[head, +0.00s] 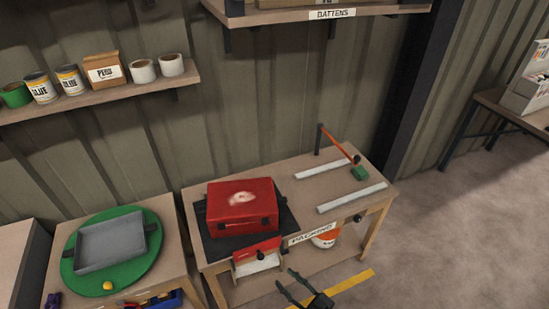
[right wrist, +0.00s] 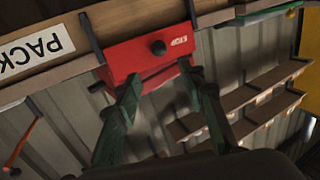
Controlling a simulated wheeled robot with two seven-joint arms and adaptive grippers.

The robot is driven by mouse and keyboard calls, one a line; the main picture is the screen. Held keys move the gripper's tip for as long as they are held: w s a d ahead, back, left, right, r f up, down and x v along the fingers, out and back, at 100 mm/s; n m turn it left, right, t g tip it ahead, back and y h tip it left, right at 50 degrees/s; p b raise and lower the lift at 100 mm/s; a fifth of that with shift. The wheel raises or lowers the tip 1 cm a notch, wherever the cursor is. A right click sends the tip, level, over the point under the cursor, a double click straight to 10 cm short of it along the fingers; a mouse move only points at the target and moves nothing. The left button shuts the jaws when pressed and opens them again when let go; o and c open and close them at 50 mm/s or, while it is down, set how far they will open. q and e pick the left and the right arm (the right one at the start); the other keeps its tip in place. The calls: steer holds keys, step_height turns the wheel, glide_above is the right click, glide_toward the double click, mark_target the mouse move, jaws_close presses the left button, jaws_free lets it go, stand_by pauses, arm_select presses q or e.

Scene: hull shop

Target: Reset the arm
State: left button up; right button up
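My right gripper (head: 286,280) is at the bottom of the head view, in front of the workbench. In the right wrist view my right gripper (right wrist: 162,78) has its two green-grey fingers spread with nothing between them. An orange arm (head: 339,143) slants from a dark post down to a green block (head: 359,173) on the bench. My left gripper is not in view.
A red case (head: 242,205) sits on a dark mat on the workbench (head: 303,216). Two pale rails (head: 352,197) lie at right. A grey tray (head: 110,248) rests on a green disc at left. A white-orange tub (head: 325,238) is below. Open floor is at right.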

steer(key=shift+f, duration=0.1)
steer(key=s+d+f+m+g+h+p, duration=0.1)
steer(key=s+d+f+h, duration=0.15)
steer(key=d+f, duration=0.45)
steer(key=s+d+f+m+g+h, duration=0.1)
steer(key=d+f+m+h, duration=0.2)
steer(key=f, duration=0.9)
steer(key=s+d+f+g+h, duration=0.35)
steer(key=s+d+f, duration=0.6)
steer(key=f, duration=0.35)
steer(key=s+d+f+m+g+h, duration=0.1)
steer(key=s+f, duration=0.3)
steer(key=s, duration=0.8)
steer(key=s+d+f+m+g+h+p, duration=0.1)
steer(key=s+f+g, duration=0.3)
steer(key=s, duration=0.9)
steer(key=s+d+f+g+p, duration=0.1)
steer(key=s+d+f+g, duration=0.2)
steer(key=s, duration=1)
step_height(320, 180, down, 3)
steer(key=shift+s+d+f+m+h, duration=0.1)
steer(key=shift+s+d+m+h, duration=0.05)
steer(key=shift+d+m+h, duration=0.2)
